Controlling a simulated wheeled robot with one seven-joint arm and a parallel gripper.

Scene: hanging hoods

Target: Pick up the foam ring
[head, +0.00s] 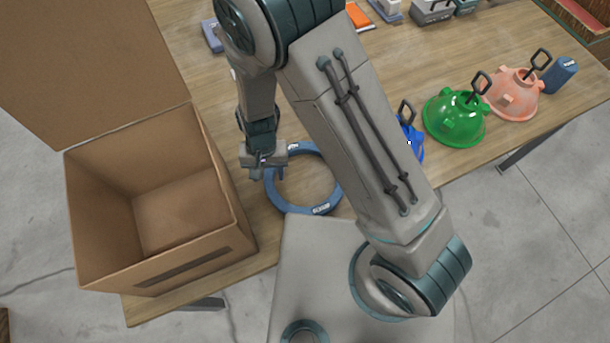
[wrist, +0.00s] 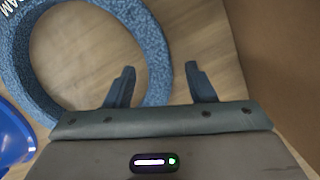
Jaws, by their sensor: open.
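The foam ring (head: 326,206) is blue with white lettering and lies flat on the wooden table, right of the cardboard box. In the wrist view the ring (wrist: 152,45) fills the upper left, and part of its rim passes between my fingers. My gripper (head: 268,174) is over the ring's left side in the head view. Its two fingers also show in the wrist view (wrist: 160,85), apart, with the left finger over the ring's open middle and the right finger outside it. I cannot tell how far above the table the fingertips are. My arm hides part of the ring's right side.
An open cardboard box (head: 215,243) stands close left of the ring. Several small items lie at the back.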

